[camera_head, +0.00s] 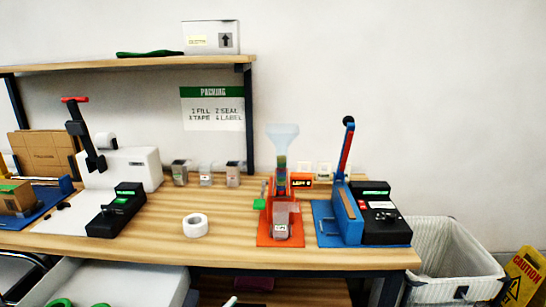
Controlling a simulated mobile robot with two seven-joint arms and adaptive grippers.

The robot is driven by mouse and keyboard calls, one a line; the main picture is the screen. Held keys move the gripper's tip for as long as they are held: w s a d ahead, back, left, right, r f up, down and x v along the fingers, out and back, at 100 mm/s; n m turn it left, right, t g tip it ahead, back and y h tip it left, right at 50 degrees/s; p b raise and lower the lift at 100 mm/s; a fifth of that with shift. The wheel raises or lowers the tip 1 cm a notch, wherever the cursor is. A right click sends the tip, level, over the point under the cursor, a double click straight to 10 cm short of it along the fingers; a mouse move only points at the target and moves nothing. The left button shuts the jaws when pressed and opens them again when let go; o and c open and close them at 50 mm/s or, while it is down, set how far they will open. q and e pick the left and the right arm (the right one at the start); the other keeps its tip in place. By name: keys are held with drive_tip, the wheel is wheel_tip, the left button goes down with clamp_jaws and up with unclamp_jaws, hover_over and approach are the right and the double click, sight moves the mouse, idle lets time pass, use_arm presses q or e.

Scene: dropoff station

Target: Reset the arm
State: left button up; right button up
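Neither of my grippers shows in the head view, and no arm of mine can be made out over the table. The wooden packing table (160,228) stands in front of me. On it, a blue press (345,215) at the right has its red lever (346,150) standing up, with a black knob on top. At the left, a white machine (130,168) has a dark lever (85,140) with a red handle, also raised. An orange filling stand (280,238) with a clear funnel (283,140) stands right of the middle, with a small grey container (281,218) at its foot.
A white tape roll (195,225) and a black device (117,210) lie on the table. Several small containers (205,175) stand at the back. A black box (384,225) adjoins the press. A lined bin (455,260) and a yellow caution sign (523,275) stand at the right.

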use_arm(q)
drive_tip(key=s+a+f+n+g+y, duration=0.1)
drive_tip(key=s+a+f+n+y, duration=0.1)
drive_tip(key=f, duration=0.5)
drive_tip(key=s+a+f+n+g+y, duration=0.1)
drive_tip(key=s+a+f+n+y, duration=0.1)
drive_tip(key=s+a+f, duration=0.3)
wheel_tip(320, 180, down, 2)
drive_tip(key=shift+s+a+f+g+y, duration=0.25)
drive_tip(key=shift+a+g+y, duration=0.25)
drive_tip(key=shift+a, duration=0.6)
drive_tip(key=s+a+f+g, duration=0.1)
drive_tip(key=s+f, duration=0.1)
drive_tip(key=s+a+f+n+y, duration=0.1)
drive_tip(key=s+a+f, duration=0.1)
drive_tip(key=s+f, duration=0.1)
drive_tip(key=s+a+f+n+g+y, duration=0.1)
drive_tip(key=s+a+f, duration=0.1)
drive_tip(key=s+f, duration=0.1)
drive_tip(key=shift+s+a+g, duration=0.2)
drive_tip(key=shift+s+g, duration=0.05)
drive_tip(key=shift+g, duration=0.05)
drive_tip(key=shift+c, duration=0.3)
